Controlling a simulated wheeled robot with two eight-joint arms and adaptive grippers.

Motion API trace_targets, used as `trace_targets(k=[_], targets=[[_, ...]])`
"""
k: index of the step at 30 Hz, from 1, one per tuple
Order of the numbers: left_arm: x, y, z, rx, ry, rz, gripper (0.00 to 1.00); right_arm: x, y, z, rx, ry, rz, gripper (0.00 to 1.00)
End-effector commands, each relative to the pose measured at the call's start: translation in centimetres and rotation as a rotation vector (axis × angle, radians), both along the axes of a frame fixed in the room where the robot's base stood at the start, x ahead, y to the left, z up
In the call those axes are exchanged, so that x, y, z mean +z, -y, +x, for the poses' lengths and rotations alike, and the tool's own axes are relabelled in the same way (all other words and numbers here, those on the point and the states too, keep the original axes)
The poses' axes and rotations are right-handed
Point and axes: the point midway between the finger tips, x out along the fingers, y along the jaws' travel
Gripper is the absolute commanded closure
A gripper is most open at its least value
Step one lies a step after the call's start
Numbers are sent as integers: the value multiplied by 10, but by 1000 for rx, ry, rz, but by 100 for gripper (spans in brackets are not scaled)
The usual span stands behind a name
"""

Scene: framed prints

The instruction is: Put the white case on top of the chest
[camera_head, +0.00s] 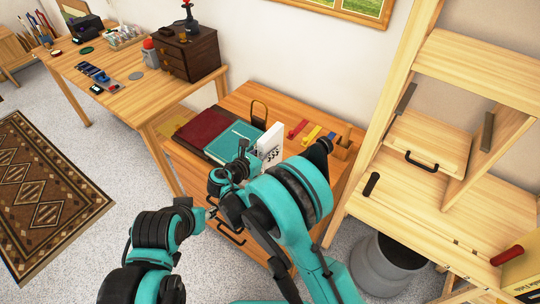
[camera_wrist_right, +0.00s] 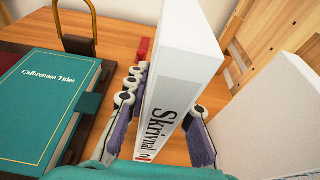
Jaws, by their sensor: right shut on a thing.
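The white case (camera_head: 271,142), with dark lettering on its spine, stands upright at the wooden cabinet top. It also shows large in the right wrist view (camera_wrist_right: 185,75). My right gripper (camera_head: 246,156) is shut on it, with fingers on both sides of the case in the wrist view (camera_wrist_right: 160,120). I cannot tell whether its base touches the wood. The dark brown chest (camera_head: 203,55) with small drawers stands on the table at the back left, with a dark figure on top. My left gripper (camera_head: 208,213) is low in front of the cabinet, and its fingers are unclear.
A teal book (camera_head: 232,141) and a dark red folder (camera_head: 203,130) lie left of the case. Coloured items (camera_head: 311,132) lie to its right. A grey tub (camera_head: 149,55) stands beside the chest. A tall wooden shelf (camera_head: 400,165) bounds the right side.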

Motion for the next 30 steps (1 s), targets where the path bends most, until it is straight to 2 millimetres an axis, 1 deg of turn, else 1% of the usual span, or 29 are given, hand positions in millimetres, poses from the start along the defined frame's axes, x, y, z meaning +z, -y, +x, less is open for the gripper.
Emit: trace_targets(k=[1,3,11,14,15,16,17,25,30], targets=[[-9,0,0,0,0,0,60,-13,0,0,0,1,-1,100],[-13,0,0,0,0,0,60,-21,0,0,0,1,-1,100],[-11,0,0,0,0,0,60,-19,0,0,0,1,-1,100],[-11,0,0,0,0,0,60,-22,0,0,0,1,-1,100],[-11,0,0,0,0,0,60,-22,0,0,0,0,0,69],[-11,0,0,0,0,0,60,-22,0,0,0,0,0,61],[-11,0,0,0,0,0,60,-22,0,0,0,0,0,56],[-11,0,0,0,0,0,60,-22,0,0,0,0,0,56],[-11,0,0,0,0,0,60,-18,0,0,0,0,0,56]])
